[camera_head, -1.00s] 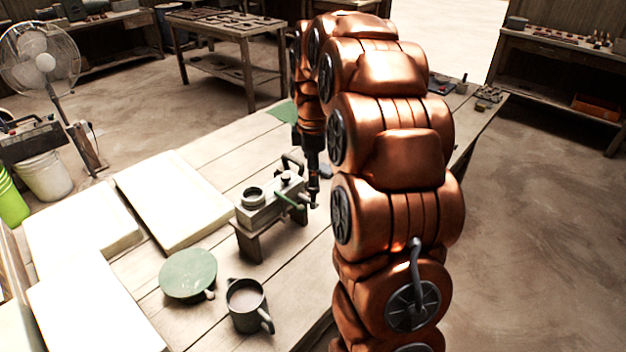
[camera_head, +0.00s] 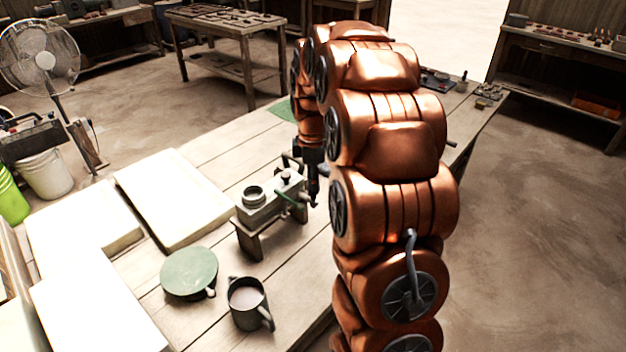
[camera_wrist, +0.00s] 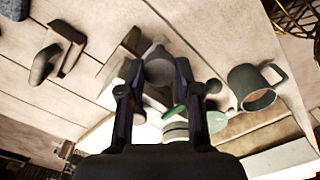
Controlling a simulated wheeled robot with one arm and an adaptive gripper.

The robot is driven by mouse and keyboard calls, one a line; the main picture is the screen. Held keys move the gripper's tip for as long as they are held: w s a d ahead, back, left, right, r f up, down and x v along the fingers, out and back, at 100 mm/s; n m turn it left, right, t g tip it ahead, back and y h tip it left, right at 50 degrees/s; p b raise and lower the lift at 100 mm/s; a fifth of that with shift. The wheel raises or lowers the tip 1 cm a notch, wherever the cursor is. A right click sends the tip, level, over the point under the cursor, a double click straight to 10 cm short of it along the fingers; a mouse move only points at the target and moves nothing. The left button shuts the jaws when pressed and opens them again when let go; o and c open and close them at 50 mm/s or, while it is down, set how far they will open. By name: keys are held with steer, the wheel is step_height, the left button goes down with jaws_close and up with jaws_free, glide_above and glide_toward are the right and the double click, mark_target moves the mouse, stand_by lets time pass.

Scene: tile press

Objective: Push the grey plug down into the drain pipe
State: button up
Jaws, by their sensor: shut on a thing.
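My gripper (camera_head: 314,201) points down at the right end of a small grey press-like block (camera_head: 262,212) on the bench. In the wrist view my gripper (camera_wrist: 160,92) has a finger on each side of a smooth grey tapered piece, which looks like the grey plug (camera_wrist: 159,69), and is shut on it. The block has a round open collar (camera_head: 253,196) on top, and a green lever (camera_head: 291,199) shows close to my fingers. I cannot make out the drain pipe's mouth or how far in the plug sits.
A green round lidded dish (camera_head: 189,272) and a dark mug (camera_head: 247,303) stand in front of the block. Pale slabs (camera_head: 172,198) lie to the left. The bench's right edge is near my arm. A fan (camera_head: 42,60) stands far left.

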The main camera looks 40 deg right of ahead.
jaws_close()
steer(key=shift+f+b, duration=0.75)
steer(key=shift+f, duration=0.6)
steer(key=o, duration=0.7)
jaws_free()
